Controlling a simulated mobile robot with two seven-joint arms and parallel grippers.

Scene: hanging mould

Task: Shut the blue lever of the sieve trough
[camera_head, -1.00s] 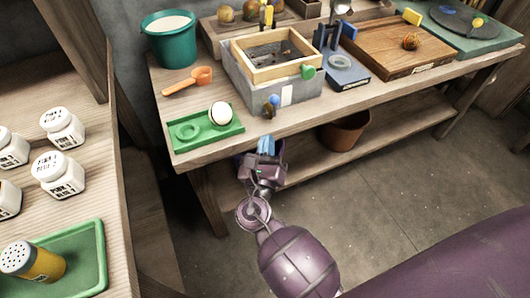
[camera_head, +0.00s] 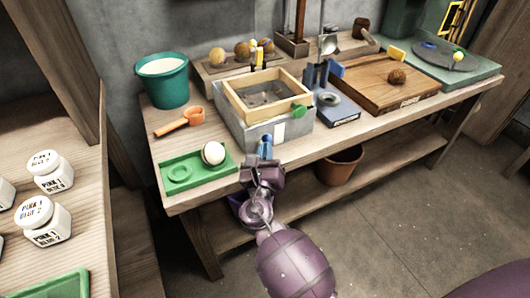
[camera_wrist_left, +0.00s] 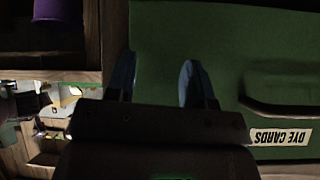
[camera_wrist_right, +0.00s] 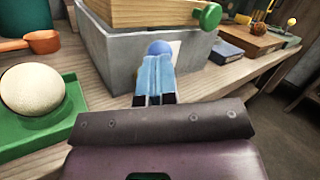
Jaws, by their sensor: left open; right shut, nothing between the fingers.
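The sieve trough (camera_head: 245,130) is a grey box on the workbench, with a wooden sieve frame (camera_head: 290,82) on top and a green knob (camera_head: 300,110) at its right. In the right wrist view the lever's round blue knob (camera_wrist_right: 159,47) shows at the trough's front wall, just beyond my right fingertips; I cannot tell whether they touch. My right gripper (camera_head: 265,146) is shut and empty, and largely hides the lever in the head view. My left gripper (camera_wrist_left: 157,80) is open and empty, before a green surface labelled "DYE CARDS" (camera_wrist_left: 283,137); it is outside the head view.
Left of the trough are a green tray (camera_head: 206,178) with a pale ball (camera_head: 213,153), an orange scoop (camera_head: 180,122) and a teal bucket (camera_head: 163,85). A blue block (camera_head: 335,109) and a wooden board (camera_head: 375,88) stand to the right. A brown pot (camera_head: 340,166) is below.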

